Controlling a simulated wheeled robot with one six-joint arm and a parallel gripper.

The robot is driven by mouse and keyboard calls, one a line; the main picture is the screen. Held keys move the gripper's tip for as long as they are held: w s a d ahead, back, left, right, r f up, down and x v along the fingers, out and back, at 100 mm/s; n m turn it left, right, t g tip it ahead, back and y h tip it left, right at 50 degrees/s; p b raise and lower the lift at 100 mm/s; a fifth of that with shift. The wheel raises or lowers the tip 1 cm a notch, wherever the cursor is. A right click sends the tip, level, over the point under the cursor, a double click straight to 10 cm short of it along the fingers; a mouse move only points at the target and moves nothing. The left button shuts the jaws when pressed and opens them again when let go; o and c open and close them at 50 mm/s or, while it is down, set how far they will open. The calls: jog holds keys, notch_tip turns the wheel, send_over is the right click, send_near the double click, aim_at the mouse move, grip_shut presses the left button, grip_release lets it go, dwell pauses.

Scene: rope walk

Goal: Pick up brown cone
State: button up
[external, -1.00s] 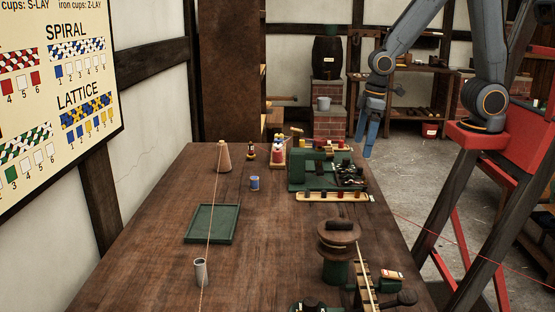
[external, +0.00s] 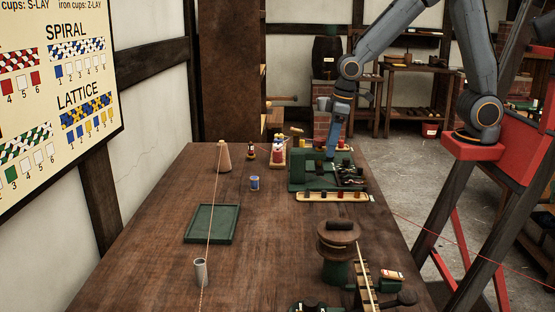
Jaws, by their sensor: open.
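The brown cone (external: 224,156) stands upright near the far left edge of the wooden table, with a thin rope line passing at it. My gripper (external: 331,150) points down over the far right part of the table, above or just behind the green machine. It is well to the right of the cone and apart from it. The jaws are open with nothing seen between them, though the tips are small at this distance.
A green tray (external: 210,224), grey cup (external: 200,272) and large wooden reel (external: 338,237) stand nearer.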

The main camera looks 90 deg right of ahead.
jog(key=w+d+f+m+t+b, duration=0.1)
jog(key=w+d+b, duration=0.3)
jog(key=w, duration=0.8)
jog(key=w+d+f+m+b, duration=0.1)
jog(key=w+d+b, duration=0.35)
jog(key=w, duration=0.75)
jog(key=m+t+h+b, duration=0.1)
jog(key=m+h+b, duration=0.1)
jog(key=b, duration=0.1)
send_over(219, 151)
jog(key=s+d, duration=0.1)
jog(key=s, duration=0.2)
jog(key=shift+s+x, duration=0.25)
jog(key=shift+x, duration=0.9)
jog(key=shift+w+d+f, duration=0.1)
jog(key=shift+w+f, duration=0.05)
jog(key=shift+f, duration=0.05)
jog(key=shift+w+p+x, duration=0.1)
jog(key=shift+p+x, duration=0.15)
jog(key=shift+x, duration=1.55)
jog(key=shift+w+p+x, duration=0.15)
jog(key=shift+p+x, duration=0.1)
jog(key=shift+x, duration=1.6)
jog(key=c, duration=1.2)
